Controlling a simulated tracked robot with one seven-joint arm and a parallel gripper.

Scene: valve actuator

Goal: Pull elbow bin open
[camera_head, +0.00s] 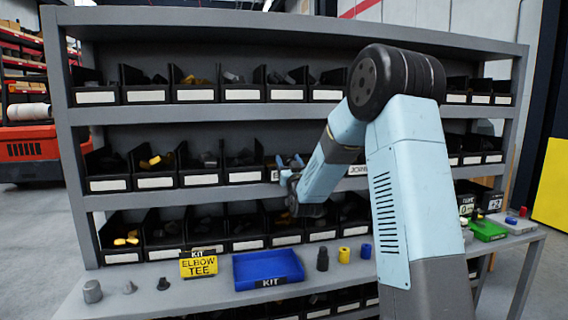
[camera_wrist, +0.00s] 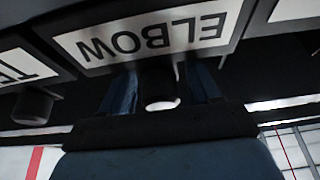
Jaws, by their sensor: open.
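The elbow bin (camera_wrist: 235,42) fills the top of the wrist view, its white ELBOW label upside down. A dark round knob (camera_wrist: 158,88) sticks out at the label's edge. My gripper (camera_wrist: 161,82) is open, with one blue finger on each side of the knob; I cannot tell whether either finger touches it. In the head view my gripper (camera_head: 290,161) is at the front of the middle shelf row, and it hides most of the bin there.
A neighbouring bin with a TE label (camera_wrist: 22,68) and its own knob (camera_wrist: 33,105) is close by. Shelf boards (camera_head: 200,113) run above and below the row.

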